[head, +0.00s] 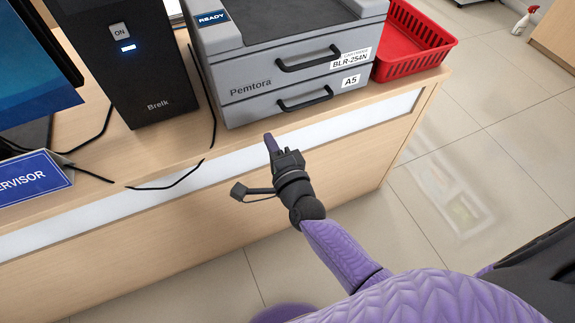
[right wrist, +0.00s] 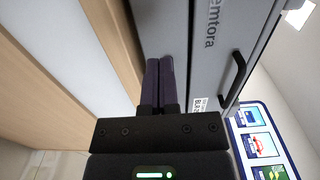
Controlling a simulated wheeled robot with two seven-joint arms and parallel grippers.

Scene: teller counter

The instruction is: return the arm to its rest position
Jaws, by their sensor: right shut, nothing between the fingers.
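My right arm comes in from the lower right in the head view. Its right gripper (head: 270,142) is shut and empty, in front of the counter's front edge and below the grey Pemtora printer. In the right wrist view the two purple fingers of the right gripper (right wrist: 158,85) lie together with nothing between them. The grey printer's front shows just beyond and beside the fingertips there. I cannot tell whether they touch it. My left gripper is not in view.
The wooden counter (head: 165,150) carries the grey printer (head: 255,80) with two drawer handles, a black Brelk computer tower (head: 135,75), a red basket (head: 415,45) and a blue supervisor sign (head: 35,178). A black cable (head: 165,187) hangs over the front edge.

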